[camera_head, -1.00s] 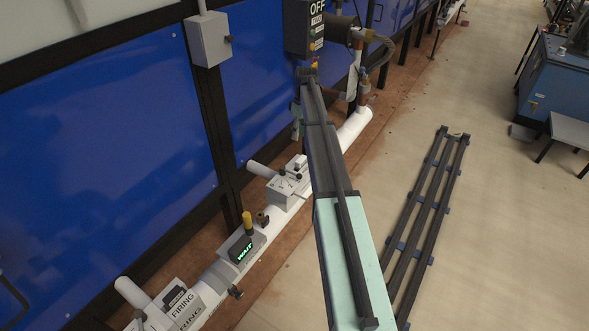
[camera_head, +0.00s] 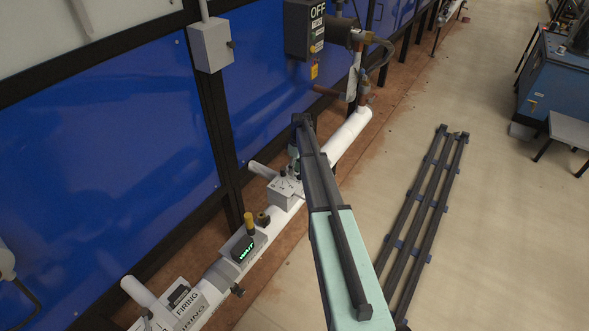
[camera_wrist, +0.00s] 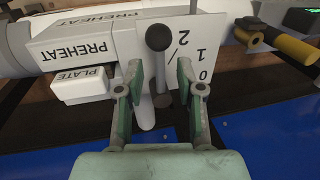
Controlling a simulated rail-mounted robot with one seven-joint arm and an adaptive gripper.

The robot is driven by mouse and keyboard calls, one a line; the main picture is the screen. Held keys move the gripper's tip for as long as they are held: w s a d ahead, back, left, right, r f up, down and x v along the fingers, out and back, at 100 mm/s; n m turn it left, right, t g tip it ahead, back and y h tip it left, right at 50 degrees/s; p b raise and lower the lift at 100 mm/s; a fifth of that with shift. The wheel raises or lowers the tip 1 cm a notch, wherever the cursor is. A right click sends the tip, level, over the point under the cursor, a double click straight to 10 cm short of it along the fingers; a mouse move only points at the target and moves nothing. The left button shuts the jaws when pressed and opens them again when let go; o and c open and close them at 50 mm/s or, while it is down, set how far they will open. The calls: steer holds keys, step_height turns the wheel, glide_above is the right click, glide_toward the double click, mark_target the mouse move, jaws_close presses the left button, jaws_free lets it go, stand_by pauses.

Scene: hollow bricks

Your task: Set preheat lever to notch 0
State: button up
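The preheat lever (camera_wrist: 159,74) is a rod with a dark ball knob (camera_wrist: 159,38) in the wrist view. It stands over a pale scale plate (camera_wrist: 207,52) marked 2, 1 and 0, to its right; I cannot tell its exact notch. My gripper (camera_wrist: 159,70) is open, with one green finger on each side of the rod below the knob and visible gaps. The PREHEAT label block (camera_wrist: 88,50) is at the left. In the head view, the white scale box (camera_head: 285,192) sits on the pipe; my arm hides much of the lever there.
A small PLATE block (camera_wrist: 80,86) is left of my fingers. A yellow-handled part (camera_wrist: 290,45) is at the right. Along the white pipe (camera_head: 345,135) are a lit display (camera_head: 245,250) and a FIRING block (camera_head: 187,302). A blue panel wall (camera_head: 100,140) stands behind.

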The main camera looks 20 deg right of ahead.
steer(key=shift+a+f, duration=0.1)
steer(key=shift+f, duration=0.45)
jaws_close()
steer(key=shift+s, duration=0.1)
